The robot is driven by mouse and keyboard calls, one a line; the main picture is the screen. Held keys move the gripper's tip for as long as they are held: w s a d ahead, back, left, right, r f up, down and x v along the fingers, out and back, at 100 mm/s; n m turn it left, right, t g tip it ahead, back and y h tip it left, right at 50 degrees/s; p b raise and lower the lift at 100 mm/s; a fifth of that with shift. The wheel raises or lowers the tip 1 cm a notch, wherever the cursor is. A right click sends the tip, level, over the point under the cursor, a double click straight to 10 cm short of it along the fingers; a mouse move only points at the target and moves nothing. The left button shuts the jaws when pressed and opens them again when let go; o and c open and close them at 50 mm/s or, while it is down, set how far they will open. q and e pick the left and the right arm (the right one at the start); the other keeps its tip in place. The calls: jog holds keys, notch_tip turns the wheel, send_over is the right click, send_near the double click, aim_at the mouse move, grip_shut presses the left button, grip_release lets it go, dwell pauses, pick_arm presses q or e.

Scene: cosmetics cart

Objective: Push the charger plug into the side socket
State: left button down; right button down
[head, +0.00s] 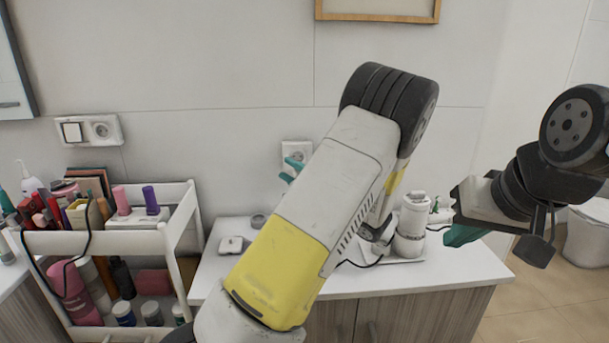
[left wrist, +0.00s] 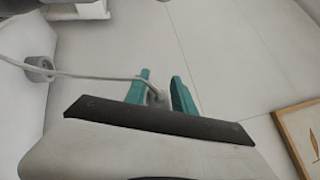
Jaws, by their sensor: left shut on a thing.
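My left gripper (head: 292,168) shows only as teal fingertips beside my large arm, close to the wall socket (head: 297,150). In the left wrist view, its teal fingers (left wrist: 163,92) are shut on a small, pale, blurred charger plug (left wrist: 158,98), from which a light cable (left wrist: 105,77) runs left. The plug is not visible in the head view, and I cannot tell whether it touches a socket. A second socket (head: 101,130) sits beside a switch on the left wall. My right gripper (head: 466,234) is above the counter's right side; its finger opening is unclear.
The white counter (head: 225,262) carries a small white case (head: 232,245), a grey ring (head: 259,221) and a white device (head: 411,228). A white cart (head: 130,240) full of cosmetics stands left, with a dark cable hanging over it. My left arm blocks the middle.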

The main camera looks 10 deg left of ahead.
pick_arm(q)
jog(key=shift+w+a, duration=0.25)
jog(key=shift+w, duration=0.65)
jog(key=shift+w+a, duration=0.3)
jog(key=shift+w, duration=0.65)
jog(key=shift+w+a, duration=0.25)
jog(key=shift+w, duration=0.65)
jog(key=n+g+h, duration=0.1)
jog(key=h, duration=0.1)
jog(key=n+h, duration=0.2)
jog(key=shift+a+g+h, duration=0.15)
jog(key=shift+g+h, duration=0.15)
jog(key=shift+g, duration=0.1)
jog(key=shift+f, duration=0.15)
jog(key=shift+a+f, duration=0.1)
jog(key=shift+f, duration=0.35)
